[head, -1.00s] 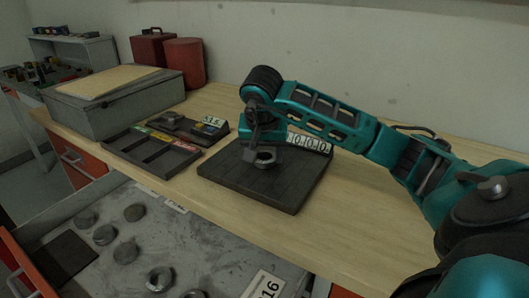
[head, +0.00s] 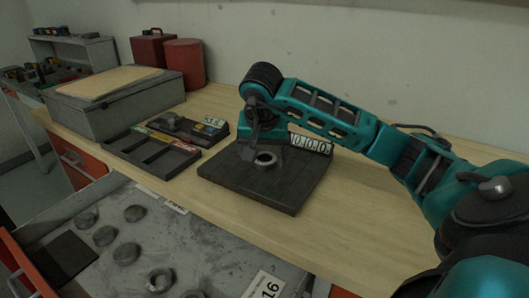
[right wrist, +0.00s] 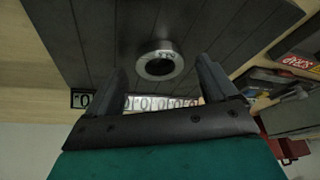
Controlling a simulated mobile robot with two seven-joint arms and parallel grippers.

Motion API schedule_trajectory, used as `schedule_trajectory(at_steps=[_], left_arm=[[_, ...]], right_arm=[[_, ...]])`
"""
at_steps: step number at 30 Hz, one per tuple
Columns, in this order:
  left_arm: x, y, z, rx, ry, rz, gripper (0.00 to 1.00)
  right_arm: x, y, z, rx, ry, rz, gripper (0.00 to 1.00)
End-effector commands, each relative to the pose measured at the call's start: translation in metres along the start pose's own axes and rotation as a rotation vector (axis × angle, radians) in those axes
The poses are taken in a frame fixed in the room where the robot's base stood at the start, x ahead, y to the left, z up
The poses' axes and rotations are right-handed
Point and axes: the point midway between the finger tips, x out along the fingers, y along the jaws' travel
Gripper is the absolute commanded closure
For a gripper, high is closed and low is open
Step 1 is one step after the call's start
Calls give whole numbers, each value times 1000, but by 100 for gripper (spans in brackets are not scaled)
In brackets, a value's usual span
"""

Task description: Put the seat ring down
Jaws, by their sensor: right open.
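The seat ring (head: 265,158) is a small grey metal ring lying flat on a dark slatted platform (head: 285,192) on the bench. It also shows in the right wrist view (right wrist: 160,67), with its dark hole and marks on its rim. My right gripper (head: 251,147) is just behind the ring in the head view, open and empty. In the right wrist view its two fingers (right wrist: 162,76) stand apart on either side of the ring, with clear gaps. My left gripper is not in view.
A number display (head: 310,144) stands at the platform's back edge. A compartment tray (head: 150,153) and a small device (head: 197,130) are to the left. An open drawer (head: 200,245) with several round metal parts is in front. The bench right of the platform is clear.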

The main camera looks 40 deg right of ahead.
Motion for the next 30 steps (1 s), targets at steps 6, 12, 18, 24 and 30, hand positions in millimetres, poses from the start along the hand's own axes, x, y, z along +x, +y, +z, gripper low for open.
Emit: schedule_trajectory(at_steps=[6, 12, 18, 24, 30], left_arm=[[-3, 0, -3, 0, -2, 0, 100], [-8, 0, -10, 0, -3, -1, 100], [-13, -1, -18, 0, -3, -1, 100], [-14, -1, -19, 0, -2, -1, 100], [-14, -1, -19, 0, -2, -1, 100]], right_arm=[[-47, 0, -2, 0, 7, -4, 14], [-91, 0, -2, -1, 5, -3, 14], [-110, 0, -1, -1, 3, -1, 14], [-113, 0, 0, 0, 1, 0, 14], [-112, 0, 0, 0, 1, 0, 14]])
